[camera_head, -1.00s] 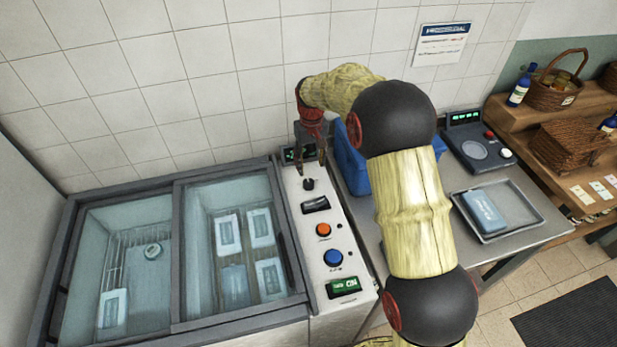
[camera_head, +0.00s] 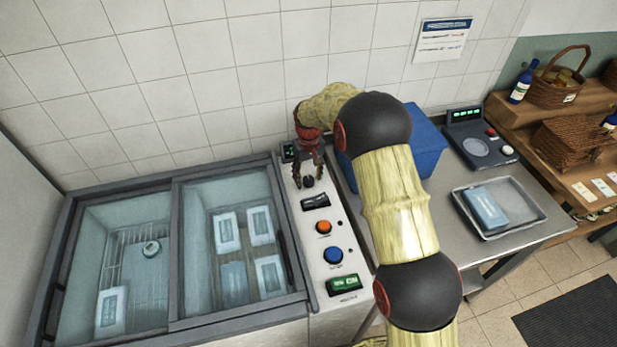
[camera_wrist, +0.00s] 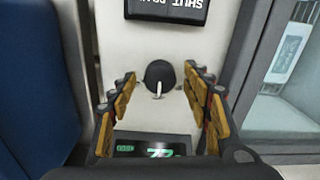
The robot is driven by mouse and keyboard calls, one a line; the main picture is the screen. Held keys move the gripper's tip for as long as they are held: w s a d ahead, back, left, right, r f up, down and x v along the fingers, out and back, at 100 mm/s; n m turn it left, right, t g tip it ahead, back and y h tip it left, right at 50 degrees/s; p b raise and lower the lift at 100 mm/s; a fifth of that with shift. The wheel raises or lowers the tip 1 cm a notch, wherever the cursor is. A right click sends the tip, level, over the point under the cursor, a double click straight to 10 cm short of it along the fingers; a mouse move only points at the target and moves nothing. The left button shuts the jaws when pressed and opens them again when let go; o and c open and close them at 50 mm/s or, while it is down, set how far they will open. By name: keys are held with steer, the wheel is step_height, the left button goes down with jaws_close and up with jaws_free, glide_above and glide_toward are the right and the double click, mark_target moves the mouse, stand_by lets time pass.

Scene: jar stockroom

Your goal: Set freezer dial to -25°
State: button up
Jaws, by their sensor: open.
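The freezer dial (camera_wrist: 160,76) is a round black knob with a white pointer mark on the white control panel (camera_head: 349,254). It also shows in the head view (camera_head: 308,182), partly covered by my fingers. My gripper (camera_wrist: 159,88) is open, its two fingers on either side of the dial with gaps between, not visibly touching it. In the wrist view the pointer mark lies toward the bottom. A small display (camera_wrist: 150,147) with green digits sits below the dial in that view, partly cut off by my gripper; I cannot read its value for sure.
The freezer (camera_head: 175,240) has sliding glass lids with white packages inside. A blue bin (camera_head: 425,150) stands close at the right.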

steer(key=shift+c, duration=0.4)
steer(key=c, duration=1.1)
steer(key=shift+m, duration=0.4)
steer(key=m+p, duration=0.2)
steer(key=m, duration=0.2)
steer(key=shift+r+m+p, duration=0.15)
steer(key=shift+m+p, duration=0.15)
steer(key=shift+p, duration=0.1)
steer(key=m+p, duration=0.1)
steer(key=m, duration=0.5)
steer(key=shift+p, duration=0.35)
steer(key=shift+m, duration=0.4)
steer(key=o, duration=1.1)
steer(key=shift+c, duration=0.2)
steer(key=shift+o, duration=0.6)
